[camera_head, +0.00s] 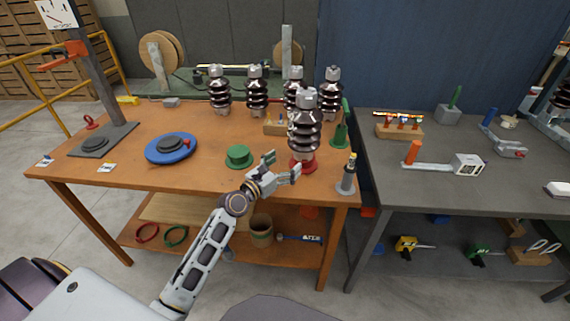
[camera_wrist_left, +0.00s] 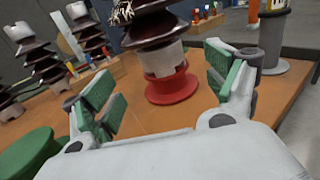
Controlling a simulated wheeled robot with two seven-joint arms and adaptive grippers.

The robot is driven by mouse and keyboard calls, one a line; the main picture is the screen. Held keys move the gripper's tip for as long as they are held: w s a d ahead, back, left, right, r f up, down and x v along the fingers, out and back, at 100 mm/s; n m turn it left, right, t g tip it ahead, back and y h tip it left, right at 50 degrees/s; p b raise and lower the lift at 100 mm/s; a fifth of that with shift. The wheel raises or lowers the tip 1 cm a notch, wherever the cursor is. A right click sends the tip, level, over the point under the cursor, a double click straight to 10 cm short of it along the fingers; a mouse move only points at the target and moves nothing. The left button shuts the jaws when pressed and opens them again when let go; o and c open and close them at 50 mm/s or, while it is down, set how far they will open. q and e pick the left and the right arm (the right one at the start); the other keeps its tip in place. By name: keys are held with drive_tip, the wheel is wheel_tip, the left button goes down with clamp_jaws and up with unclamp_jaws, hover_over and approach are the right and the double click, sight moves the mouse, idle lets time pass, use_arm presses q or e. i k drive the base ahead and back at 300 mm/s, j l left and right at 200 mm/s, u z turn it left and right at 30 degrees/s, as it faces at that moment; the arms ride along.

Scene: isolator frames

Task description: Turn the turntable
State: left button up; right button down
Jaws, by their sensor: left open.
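A dark brown ribbed insulator (camera_head: 305,125) stands upright on a round red base (camera_head: 302,164) near the front right of the orange table. In the left wrist view the red base (camera_wrist_left: 172,88) lies ahead between my fingers, with the insulator's pale lower end in it. My left gripper (camera_head: 282,167) is open and empty just left of the red base; it also shows in the left wrist view (camera_wrist_left: 165,95). A blue disc (camera_head: 158,155) with a dark round piece on it lies at the table's left. I cannot tell which round base is the turntable. My right gripper is out of view.
A green stepped base (camera_head: 239,157) lies just left of my gripper. A grey post on a stand (camera_head: 346,177) is close on the right, near the table's corner. Several more insulators (camera_head: 256,92) stand behind. A grey workbench (camera_head: 480,190) is at right.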

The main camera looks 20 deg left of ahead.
sight(172, 147)
drive_tip(key=u, duration=1.7)
